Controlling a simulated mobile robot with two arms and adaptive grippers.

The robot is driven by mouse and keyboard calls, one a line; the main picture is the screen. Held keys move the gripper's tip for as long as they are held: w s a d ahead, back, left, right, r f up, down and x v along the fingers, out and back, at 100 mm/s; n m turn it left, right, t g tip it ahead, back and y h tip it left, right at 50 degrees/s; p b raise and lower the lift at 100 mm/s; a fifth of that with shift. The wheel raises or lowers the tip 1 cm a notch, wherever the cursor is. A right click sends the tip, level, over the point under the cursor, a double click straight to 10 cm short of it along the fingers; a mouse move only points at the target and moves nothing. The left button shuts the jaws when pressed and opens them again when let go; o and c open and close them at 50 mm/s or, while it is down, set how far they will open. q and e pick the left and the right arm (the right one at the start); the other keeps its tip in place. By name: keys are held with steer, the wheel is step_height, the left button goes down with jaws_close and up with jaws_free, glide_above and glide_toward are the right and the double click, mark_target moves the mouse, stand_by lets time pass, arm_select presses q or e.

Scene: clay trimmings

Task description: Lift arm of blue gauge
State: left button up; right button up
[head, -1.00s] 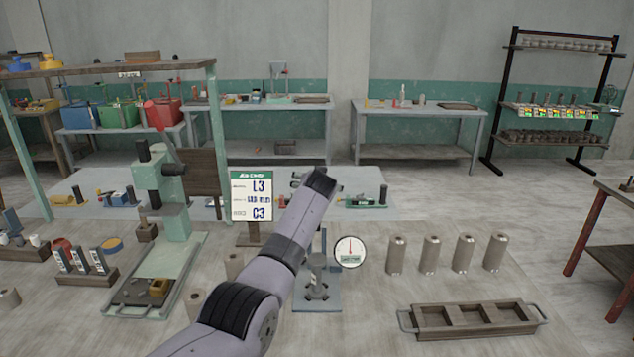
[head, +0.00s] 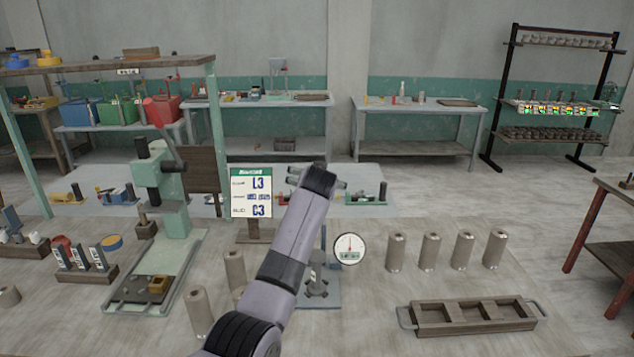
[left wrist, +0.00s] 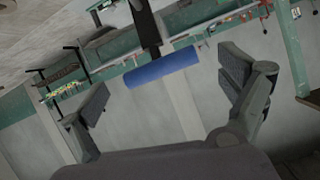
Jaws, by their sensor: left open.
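A blue cylindrical bar (left wrist: 162,67) on a dark post (left wrist: 146,24) shows in the left wrist view; it looks like the handle of the blue gauge's arm. My left gripper (left wrist: 164,72) is open, with one finger toward each side of the bar in that view. I see no contact with the bar. A gauge stand on a blue-grey base (head: 322,292) with a round white dial (head: 350,249) stands partly behind my arm. My right gripper is not in view.
A sign marked L3 and C3 (head: 251,193) stands just left of my arm. A green press (head: 172,200) is farther left. Several grey cylinders (head: 430,251) and a wooden tray (head: 470,328) lie to the right. A small green device (head: 380,193) is behind.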

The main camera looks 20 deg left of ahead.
arm_select(q)
steer(key=v, duration=0.7)
steer(key=shift+s+d, duration=0.15)
steer(key=shift+s, duration=0.2)
